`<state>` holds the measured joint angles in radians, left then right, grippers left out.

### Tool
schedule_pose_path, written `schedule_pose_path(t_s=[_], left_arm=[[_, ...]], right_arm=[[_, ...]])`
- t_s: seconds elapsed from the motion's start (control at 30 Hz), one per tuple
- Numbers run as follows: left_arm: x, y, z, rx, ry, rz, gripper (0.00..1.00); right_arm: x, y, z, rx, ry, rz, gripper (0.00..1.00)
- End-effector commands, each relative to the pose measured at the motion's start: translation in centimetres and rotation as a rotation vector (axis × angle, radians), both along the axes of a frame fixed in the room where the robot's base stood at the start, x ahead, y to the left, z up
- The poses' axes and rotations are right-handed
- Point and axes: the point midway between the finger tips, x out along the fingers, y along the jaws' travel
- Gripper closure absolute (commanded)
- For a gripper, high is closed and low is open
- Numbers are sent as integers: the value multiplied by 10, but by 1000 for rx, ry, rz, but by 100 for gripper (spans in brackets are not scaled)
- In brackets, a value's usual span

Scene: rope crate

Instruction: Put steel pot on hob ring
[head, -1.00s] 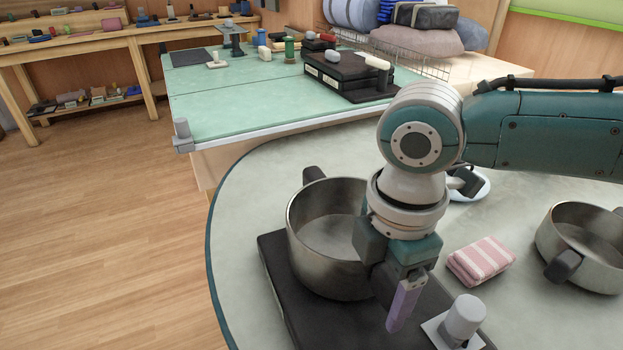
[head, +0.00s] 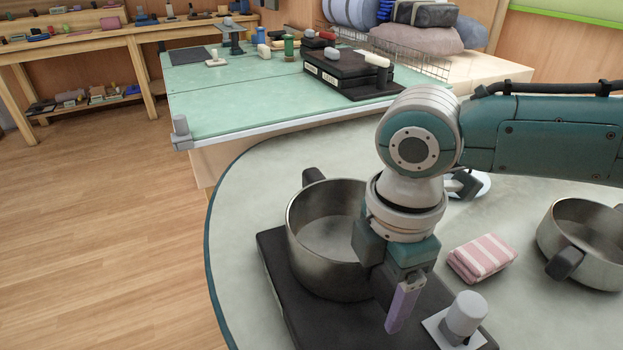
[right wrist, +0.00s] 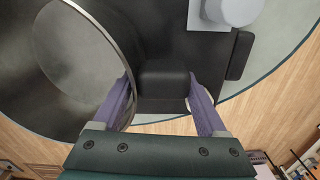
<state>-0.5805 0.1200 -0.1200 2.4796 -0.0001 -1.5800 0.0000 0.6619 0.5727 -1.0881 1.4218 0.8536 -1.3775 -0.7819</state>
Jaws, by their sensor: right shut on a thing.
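A steel pot (head: 325,240) with black handles sits upright over the black hob (head: 305,325) in the head view. My right gripper (head: 403,305) is at the pot's near right side, pointing down. In the right wrist view its purple fingers stand either side of a black pot handle (right wrist: 163,80) and are shut on it. No ring shows on the hob; the pot covers that part. I cannot tell whether the pot's base touches the hob. My left gripper is not in view.
A grey knob (head: 465,315) on a pale plate stands at the hob's right. A pink striped cloth (head: 482,258) and another steel pot (head: 590,270) lie further right. The round table's (head: 240,220) left edge is close to the hob.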

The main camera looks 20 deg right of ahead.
Motion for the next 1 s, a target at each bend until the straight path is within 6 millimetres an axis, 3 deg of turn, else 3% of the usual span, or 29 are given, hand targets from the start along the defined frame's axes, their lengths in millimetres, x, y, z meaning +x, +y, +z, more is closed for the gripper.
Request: schedule_pose_path(t_s=[0.27,0.3,0.47,0.87,1.0], left_arm=[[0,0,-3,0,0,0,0],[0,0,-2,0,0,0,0],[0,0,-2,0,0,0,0],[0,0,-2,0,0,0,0],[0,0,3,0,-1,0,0]], right_arm=[[1,0,-4,1,-3,0,100],[1,0,-3,1,-3,0,21],[1,0,-3,1,-2,0,3],[0,0,-4,0,1,0,0],[0,0,9,2,0,1,0]])
